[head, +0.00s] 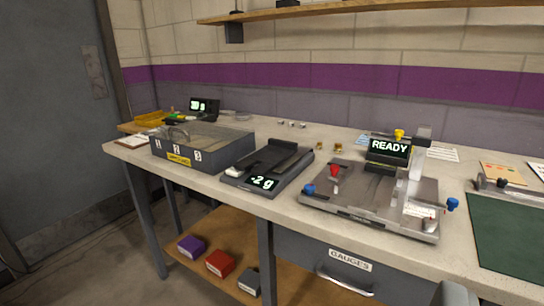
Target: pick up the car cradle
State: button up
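I cannot tell for certain which thing is the car cradle. A low black scale (236,181) with a lit "-2 g" display sits near the bench's front edge, left of centre. A dark, long block (277,158) with raised sides lies on its rear part. A grey metal fixture (345,205) stands right of the scale, with a "READY" screen (390,148), a red-topped piece, and blue and yellow knobs. No gripper fingers can be made out, so whether my gripper is open or shut does not show.
A grey numbered bin (203,157) with a clear lid stands left of the scale. A green mat (510,236) lies at right. Purple (191,246), red (220,263) and grey boxes sit on the lower shelf. A drawer marked "GAUGES" (350,262) is below. A grey rounded shape (456,294) shows at bottom right.

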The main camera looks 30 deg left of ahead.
aim_at(267, 158)
jog(key=i+j, duration=0.85)
jog(key=j, duration=0.15)
jog(key=j+u, duration=0.05)
